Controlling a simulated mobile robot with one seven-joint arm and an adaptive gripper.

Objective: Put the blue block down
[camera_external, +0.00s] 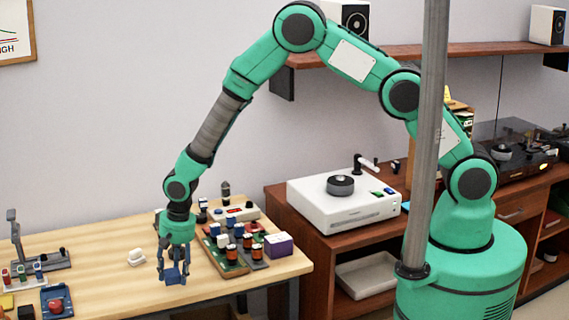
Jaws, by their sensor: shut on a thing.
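My gripper (174,262) points down over the wooden table (110,238), near its front middle. It is shut on the blue block (175,276), which shows between and below the fingertips. The block's lower side is close to the tabletop; I cannot tell whether it touches. The fingers hide part of the block.
A white object (136,257) lies to the left. A blue tray (57,302) with a red thing sits front left. Bare table lies around the gripper's left and front.

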